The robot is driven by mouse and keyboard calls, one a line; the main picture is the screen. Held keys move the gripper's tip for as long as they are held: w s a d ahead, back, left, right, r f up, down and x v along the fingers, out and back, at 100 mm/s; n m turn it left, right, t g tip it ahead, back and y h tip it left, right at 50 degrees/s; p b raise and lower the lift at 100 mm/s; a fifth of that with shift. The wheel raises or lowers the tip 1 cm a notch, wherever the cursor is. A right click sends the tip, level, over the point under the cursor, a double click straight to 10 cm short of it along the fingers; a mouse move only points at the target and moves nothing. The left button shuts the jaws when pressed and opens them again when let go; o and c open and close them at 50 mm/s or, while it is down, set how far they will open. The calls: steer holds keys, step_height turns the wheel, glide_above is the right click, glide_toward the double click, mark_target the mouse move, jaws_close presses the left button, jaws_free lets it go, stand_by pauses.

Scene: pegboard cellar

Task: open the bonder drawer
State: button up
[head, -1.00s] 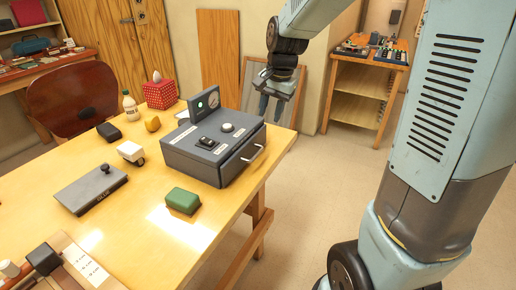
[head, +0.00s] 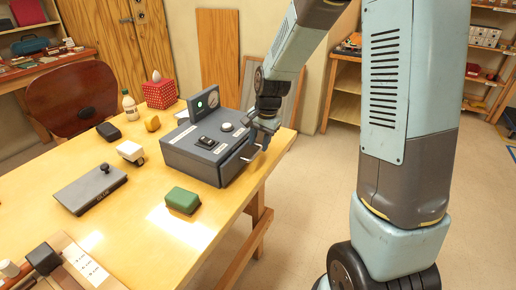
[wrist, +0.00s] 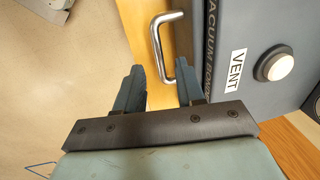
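The bonder (head: 208,150) is a dark grey box with a green-lit panel and gauge, standing on the yellow table near its right edge. Its metal bar handle (head: 256,155) sticks out from the right-hand face; the drawer front looks closed. My gripper (head: 264,140) is at that face, just above the handle in the head view. In the wrist view my gripper (wrist: 160,76) is open, its two fingers apart. The handle (wrist: 160,45) shows just beyond the fingertips, its near end between them. I cannot tell whether they touch. A white VENT button (wrist: 279,66) lies to the right.
Open floor (head: 300,220) lies right of the table.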

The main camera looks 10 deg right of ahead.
mark_target(257, 152)
steer(key=shift+w+a+f, duration=0.1)
steer(key=shift+a+f, duration=0.05)
steer(key=shift+f, duration=0.6)
steer(key=shift+w+a+f, duration=0.1)
steer(key=shift+f, duration=0.65)
steer(key=shift+c, duration=0.2)
jaws_close()
